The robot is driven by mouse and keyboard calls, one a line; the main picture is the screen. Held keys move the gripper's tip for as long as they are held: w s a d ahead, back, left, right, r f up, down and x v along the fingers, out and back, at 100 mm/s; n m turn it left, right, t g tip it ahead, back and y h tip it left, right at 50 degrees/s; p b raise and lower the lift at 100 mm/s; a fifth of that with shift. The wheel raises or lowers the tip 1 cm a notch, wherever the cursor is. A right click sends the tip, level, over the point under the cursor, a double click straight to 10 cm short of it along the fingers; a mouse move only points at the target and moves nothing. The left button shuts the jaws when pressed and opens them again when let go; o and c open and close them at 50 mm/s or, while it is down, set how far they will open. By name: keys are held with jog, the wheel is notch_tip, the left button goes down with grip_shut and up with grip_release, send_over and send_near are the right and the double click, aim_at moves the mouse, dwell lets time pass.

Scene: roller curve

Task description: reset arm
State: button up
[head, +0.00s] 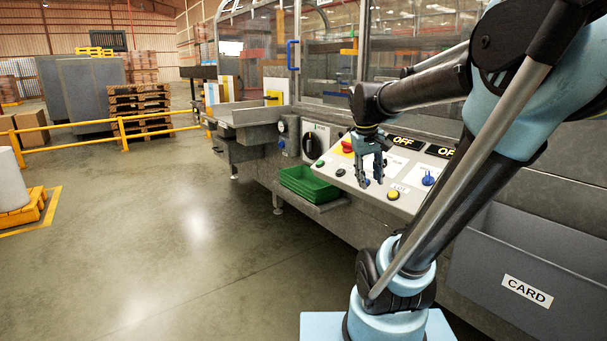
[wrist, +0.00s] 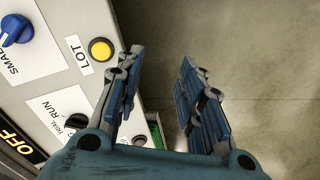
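My gripper (head: 371,181) hangs in front of the machine's sloped control panel (head: 404,196) in the head view, fingers pointing down. In the wrist view my gripper (wrist: 162,75) has its two blue-padded fingers spread apart with only floor showing between them. It is open and empty. The panel lies to the left of the fingers in the wrist view, with a yellow button (wrist: 101,49) beside the LOT label and a blue knob (wrist: 15,29) near the corner. My arm reaches in from the right of the head view and hides part of the panel.
A green tray (head: 308,184) sits on a low ledge left of the panel. A grey bin marked CARD (head: 527,291) is at the lower right. A rotary switch (head: 311,144) and a red knob (head: 347,146) are on the machine.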

jog(key=s+a+f+m+y, duration=0.1)
jog(key=s+f+m, duration=0.1)
jog(key=s+f, duration=1.3)
jog(key=shift+s+a+f+y, duration=0.15)
jog(key=shift+s+f+y, duration=0.1)
jog(key=shift+s+y, duration=0.2)
